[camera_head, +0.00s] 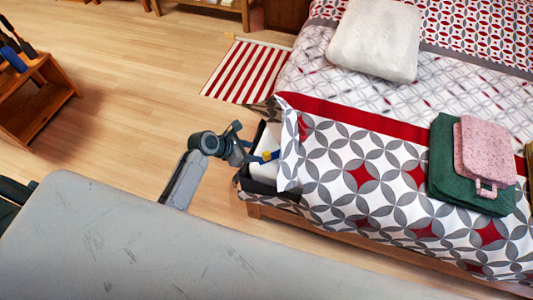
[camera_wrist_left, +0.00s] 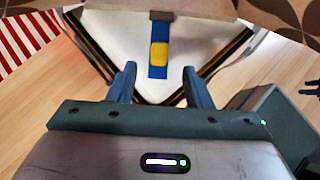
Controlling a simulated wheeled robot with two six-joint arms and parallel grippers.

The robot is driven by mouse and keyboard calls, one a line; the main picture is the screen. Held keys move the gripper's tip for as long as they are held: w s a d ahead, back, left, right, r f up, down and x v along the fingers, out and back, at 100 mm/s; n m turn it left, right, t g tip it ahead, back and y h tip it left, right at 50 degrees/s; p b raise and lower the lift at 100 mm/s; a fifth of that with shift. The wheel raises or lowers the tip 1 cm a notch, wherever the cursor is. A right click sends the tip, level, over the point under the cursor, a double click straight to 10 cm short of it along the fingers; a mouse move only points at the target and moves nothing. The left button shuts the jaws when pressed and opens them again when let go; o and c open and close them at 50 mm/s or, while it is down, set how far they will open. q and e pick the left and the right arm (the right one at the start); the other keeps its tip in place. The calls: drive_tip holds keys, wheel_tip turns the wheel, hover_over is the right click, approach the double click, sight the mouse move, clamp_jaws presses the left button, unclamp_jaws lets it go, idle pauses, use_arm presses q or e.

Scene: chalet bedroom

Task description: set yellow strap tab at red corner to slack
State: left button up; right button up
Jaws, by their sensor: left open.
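The yellow strap tab (camera_head: 267,155) sits on a blue strap (camera_head: 275,153) at the near left corner of the bed. In the left wrist view the yellow tab (camera_wrist_left: 159,54) lies on the blue strap (camera_wrist_left: 158,71), over a white surface with dark edges. My left gripper (camera_head: 258,154) is open at this corner. In the wrist view its blue fingers (camera_wrist_left: 159,76) are spread on either side of the strap's lower end, with the tab beyond the tips. I see no grip on it. My right gripper is not in view.
The patterned cover (camera_head: 340,160) with its red band hangs over the bed corner beside the strap. Folded green (camera_head: 450,178) and pink (camera_head: 487,150) cloths and a white pillow (camera_head: 374,38) lie on the bed. A striped rug (camera_head: 247,72) and bare floor lie left.

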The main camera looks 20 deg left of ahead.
sight(265, 154)
use_arm(q)
drive_tip(key=x, duration=0.7)
drive_tip(key=shift+w+d+f+b, duration=0.1)
drive_tip(key=shift+d+f+b, duration=0.05)
drive_tip(key=shift+f+b, duration=0.15)
drive_tip(key=shift+w+d+f, duration=0.2)
drive_tip(key=shift+d+f, duration=0.05)
drive_tip(key=shift+f, duration=0.05)
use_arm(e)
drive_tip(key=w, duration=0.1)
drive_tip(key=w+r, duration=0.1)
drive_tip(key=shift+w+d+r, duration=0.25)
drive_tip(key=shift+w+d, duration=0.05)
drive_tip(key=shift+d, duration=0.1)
